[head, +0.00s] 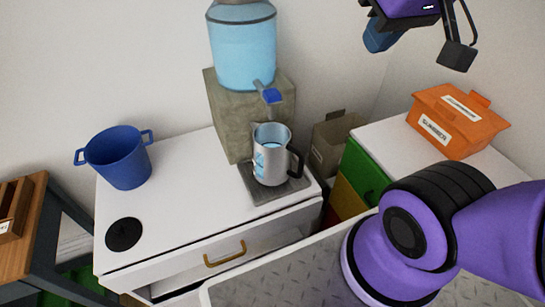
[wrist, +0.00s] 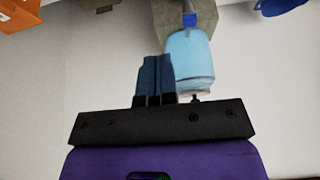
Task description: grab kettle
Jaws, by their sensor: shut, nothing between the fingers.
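The kettle (head: 271,160) is a silver jug with a black handle on its right side. In the head view it stands upright on a grey drip tray (head: 258,193), under the blue tap of a water dispenser (head: 243,50). Water shows inside its open top. My gripper (head: 380,38) is high at the upper right of the head view, well above and to the right of the kettle, apart from it. Its blue fingers (wrist: 155,78) are together and empty in the wrist view. The kettle is not visible in the wrist view.
A blue pot (head: 120,157) and a black disc (head: 124,234) sit on the white cabinet top (head: 185,190). An orange box (head: 459,120) stands on a white surface at right. A brown bag (head: 331,142) is behind the kettle, to its right. A wooden table (head: 33,225) is at left.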

